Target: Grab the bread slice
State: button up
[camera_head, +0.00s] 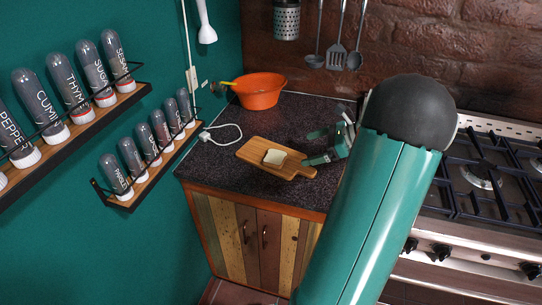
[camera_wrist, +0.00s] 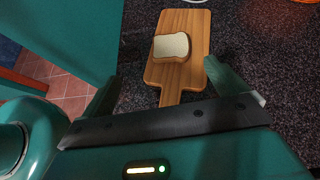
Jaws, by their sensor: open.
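The bread slice (camera_head: 274,157) is pale with a thin brown crust and lies flat on a wooden cutting board (camera_head: 254,147) on the dark counter. In the wrist view the bread slice (camera_wrist: 171,46) lies on the middle of the board (camera_wrist: 168,77), whose handle points toward my gripper. My gripper (camera_head: 318,147) is green and open, just right of the board in the head view. In the wrist view its two fingers (camera_wrist: 160,80) are spread apart with the board's handle between them, and the bread lies beyond the tips. Nothing is between the fingers but the view of the board.
An orange bowl (camera_head: 259,95) stands at the back of the counter, with a white cable (camera_head: 226,128) nearby. A gas stove (camera_head: 480,180) is at the right. Shelves of spice jars (camera_head: 70,120) hang on the left wall. Utensils (camera_head: 336,55) hang on the brick wall.

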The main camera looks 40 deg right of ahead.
jog(key=shift+s+d+f+m+t, duration=0.15)
jog(key=shift+s+d+m, duration=0.1)
jog(key=shift+d, duration=0.15)
jog(key=shift+s+d+f+m+t, duration=0.1)
jog(key=shift+s+d+m+t, duration=0.05)
jog(key=shift+s+d, duration=0.15)
jog(key=shift+w+d+f, duration=0.1)
jog(key=shift+f, duration=0.05)
send_near(275, 156)
jog(key=shift+w+a+f, duration=0.5)
jog(key=shift+a, duration=0.15)
jog(key=shift+d+x, duration=0.1)
jog(key=shift+x, duration=1.4)
jog(key=shift+d+x, duration=0.15)
jog(key=shift+x, duration=1.4)
jog(key=shift+w, duration=0.1)
jog(key=c, duration=1.1)
